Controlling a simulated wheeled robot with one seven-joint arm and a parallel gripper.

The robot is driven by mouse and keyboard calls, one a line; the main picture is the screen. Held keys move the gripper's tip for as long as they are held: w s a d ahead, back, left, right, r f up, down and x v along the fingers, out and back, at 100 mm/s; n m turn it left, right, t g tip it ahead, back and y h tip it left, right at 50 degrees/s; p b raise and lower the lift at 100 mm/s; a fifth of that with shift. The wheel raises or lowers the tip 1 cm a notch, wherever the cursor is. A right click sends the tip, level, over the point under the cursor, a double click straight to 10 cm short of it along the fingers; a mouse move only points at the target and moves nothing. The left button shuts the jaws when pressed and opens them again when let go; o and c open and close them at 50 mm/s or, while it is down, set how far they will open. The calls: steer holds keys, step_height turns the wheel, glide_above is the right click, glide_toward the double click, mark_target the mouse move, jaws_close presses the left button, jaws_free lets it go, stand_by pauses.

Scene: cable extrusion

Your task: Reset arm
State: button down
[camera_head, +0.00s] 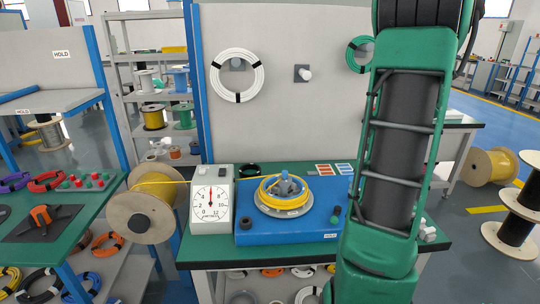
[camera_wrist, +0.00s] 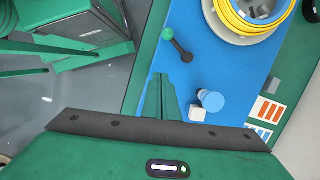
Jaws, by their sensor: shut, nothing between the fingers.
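My arm fills the right side of the head view, and my gripper does not show there. In the wrist view my gripper (camera_wrist: 160,92) points over the blue coiling machine (camera_wrist: 150,60). Its green fingers are together with nothing between them. The coiling machine also shows in the head view (camera_head: 258,236) on the green bench. A yellow cable coil (camera_head: 270,190) lies around its round plate, and part of the coil (camera_wrist: 236,22) shows at the top of the wrist view. A lever with a green knob (camera_wrist: 168,33) and a blue cylinder (camera_wrist: 211,100) are near my fingers.
A white dial meter (camera_head: 211,198) stands left of the machine, with a yellow cable spool (camera_head: 157,192) beside it. A second green bench (camera_head: 85,205) with tools is at the left. A grey panel (camera_head: 290,130) with hung coils is behind. Cable spools (camera_head: 495,166) stand at the right.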

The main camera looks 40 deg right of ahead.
steer(key=a+r+n, duration=0.3)
steer(key=a+n, duration=0.5)
steer(key=a, duration=0.7)
steer(key=s+a+n+g+h, duration=0.1)
steer(key=s+a+n+h, duration=0.1)
steer(key=s+a+n, duration=0.4)
steer(key=shift+a+f+n, duration=0.3)
steer(key=shift+a+n, duration=0.7)
steer(key=shift+a, duration=0.5)
